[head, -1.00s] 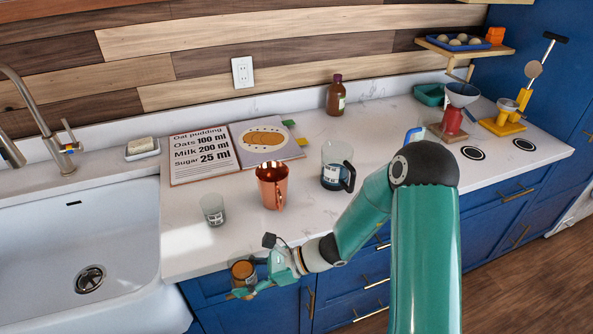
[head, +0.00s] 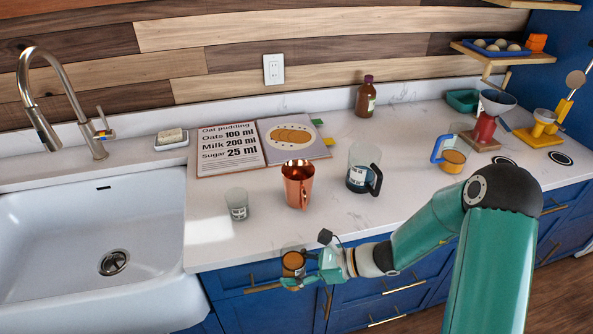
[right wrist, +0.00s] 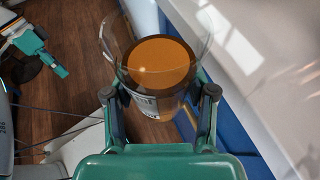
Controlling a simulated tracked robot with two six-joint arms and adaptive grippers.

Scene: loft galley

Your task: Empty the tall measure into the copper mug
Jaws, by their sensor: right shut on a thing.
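My right gripper (head: 297,279) is shut on a clear glass measure (head: 292,260) with orange-brown contents. It holds the measure in front of the counter's front edge. In the right wrist view the measure (right wrist: 152,98) sits between the fingers (right wrist: 160,93), with an orange-brown surface inside and a pale label on its side. The shiny copper mug (head: 298,188) stands upright on the counter, behind the held measure in the head view. The mug's inside bottom is hidden. A teal part that looks like my left gripper (right wrist: 55,62) shows at the upper left; its jaws are unclear.
A small glass (head: 237,205) stands left of the mug, and a black-handled jug (head: 361,160) stands to its right. A blue-handled jug (head: 452,160) with orange-brown contents is farther right. An open recipe book (head: 230,160) lies behind. The sink (head: 90,225) is left.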

